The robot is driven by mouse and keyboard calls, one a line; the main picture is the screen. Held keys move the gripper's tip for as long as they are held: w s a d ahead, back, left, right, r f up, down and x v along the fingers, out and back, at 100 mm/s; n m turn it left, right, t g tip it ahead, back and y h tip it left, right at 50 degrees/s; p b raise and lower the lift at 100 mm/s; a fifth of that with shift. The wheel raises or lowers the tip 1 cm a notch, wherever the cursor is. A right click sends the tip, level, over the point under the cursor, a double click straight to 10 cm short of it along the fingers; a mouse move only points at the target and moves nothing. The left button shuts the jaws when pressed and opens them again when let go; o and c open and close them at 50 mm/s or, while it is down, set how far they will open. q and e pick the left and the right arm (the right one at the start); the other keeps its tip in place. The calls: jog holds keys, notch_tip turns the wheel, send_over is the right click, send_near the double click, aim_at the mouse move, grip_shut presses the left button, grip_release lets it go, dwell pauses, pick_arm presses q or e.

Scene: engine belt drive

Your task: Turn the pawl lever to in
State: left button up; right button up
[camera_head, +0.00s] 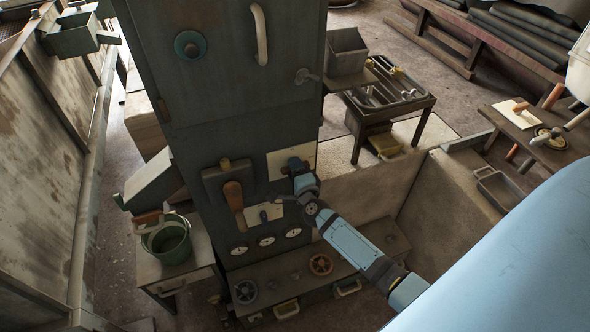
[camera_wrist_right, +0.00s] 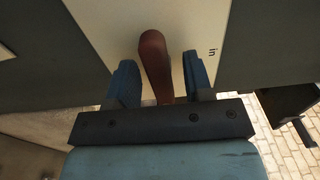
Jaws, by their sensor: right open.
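The pawl lever (camera_wrist_right: 154,62) is a reddish-brown handle on a cream plate (camera_wrist_right: 105,18) marked "in" on its right side. In the right wrist view it stands nearly upright, leaning slightly left at its top. My right gripper (camera_wrist_right: 159,78) is open, with one blue finger on each side of the lever; clear gaps show between the lever and both fingers. In the head view my right gripper (camera_head: 300,172) is at the same cream plate (camera_head: 277,162) on the dark cabinet and hides the lever there. My left gripper is not in view.
Left of the plate, a larger brown-handled lever (camera_head: 234,197) sticks out from the cabinet (camera_head: 225,110). A green bucket (camera_head: 168,240) stands on a side table to the left.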

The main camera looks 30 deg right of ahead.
grip_shut()
jog(key=n+p, duration=0.3)
jog(key=n, duration=0.1)
jog(key=shift+r, duration=0.1)
jog(key=n+p, duration=0.2)
jog(key=n, duration=0.3)
jog(key=shift+p, duration=0.4)
jog(key=n, duration=0.2)
jog(key=n+p, duration=0.1)
jog(key=n, duration=0.1)
jog(key=shift+d+f, duration=0.1)
jog(key=shift+f, duration=0.1)
jog(key=n+p, duration=0.1)
jog(key=n, duration=0.3)
jog(key=shift+d+f+n, duration=0.1)
jog(key=shift+n, duration=0.3)
jog(key=shift+p, duration=0.3)
